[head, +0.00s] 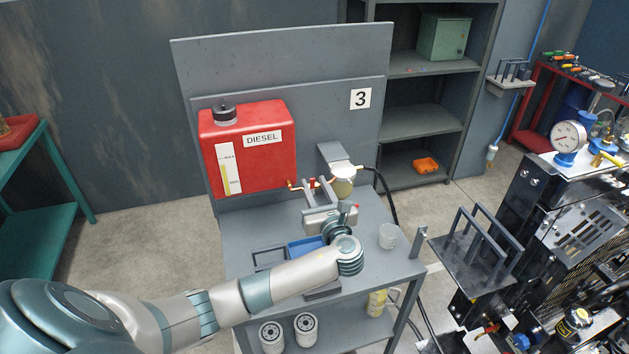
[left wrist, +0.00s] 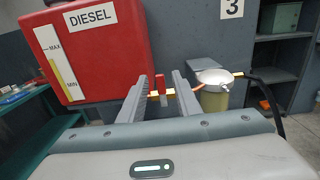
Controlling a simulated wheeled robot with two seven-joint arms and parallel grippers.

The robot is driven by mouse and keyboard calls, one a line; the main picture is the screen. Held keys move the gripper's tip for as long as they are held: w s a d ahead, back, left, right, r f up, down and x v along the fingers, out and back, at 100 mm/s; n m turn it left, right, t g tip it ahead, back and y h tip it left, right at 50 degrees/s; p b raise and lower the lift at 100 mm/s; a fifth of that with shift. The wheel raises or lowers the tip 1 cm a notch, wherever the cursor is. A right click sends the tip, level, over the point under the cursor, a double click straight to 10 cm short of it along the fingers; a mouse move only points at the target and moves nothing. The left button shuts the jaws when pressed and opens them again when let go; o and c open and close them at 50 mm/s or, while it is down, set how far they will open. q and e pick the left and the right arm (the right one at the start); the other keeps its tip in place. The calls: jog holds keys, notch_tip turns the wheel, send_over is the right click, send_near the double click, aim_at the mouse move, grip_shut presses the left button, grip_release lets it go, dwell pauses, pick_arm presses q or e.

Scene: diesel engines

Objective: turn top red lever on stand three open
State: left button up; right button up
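A small red lever (head: 312,183) sits on a brass valve in the line between the red diesel tank (head: 280,165) and the filter bowl (head: 343,186) on the stand marked 3. My left gripper (head: 319,185) reaches up to this valve from the front. Its fingers are open. In the left wrist view the red lever (left wrist: 160,84) stands upright between the two fingers, with a gap on each side. My right gripper is not in view.
The number 3 plate (head: 360,98) is on the back panel. A blue tray (head: 303,246) and a clear cup (head: 388,236) stand on the stand's top (head: 240,232). A black hose (head: 385,188) runs right of the filter. An engine (head: 580,225) stands at right.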

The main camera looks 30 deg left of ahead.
pick_arm(q)
jog(key=shift+w+a, duration=0.3)
jog(key=shift+a, duration=0.1)
grip_shut()
jog(key=shift+s+f, duration=0.1)
jog(key=shift+s, duration=0.05)
jog(key=s+a+f+n+b, duration=0.3)
jog(key=n+b, duration=1)
jog(key=n, duration=0.5)
jog(key=shift+s+f+b, duration=0.15)
jog(key=shift+f+b, duration=0.25)
jog(key=shift+f, duration=0.5)
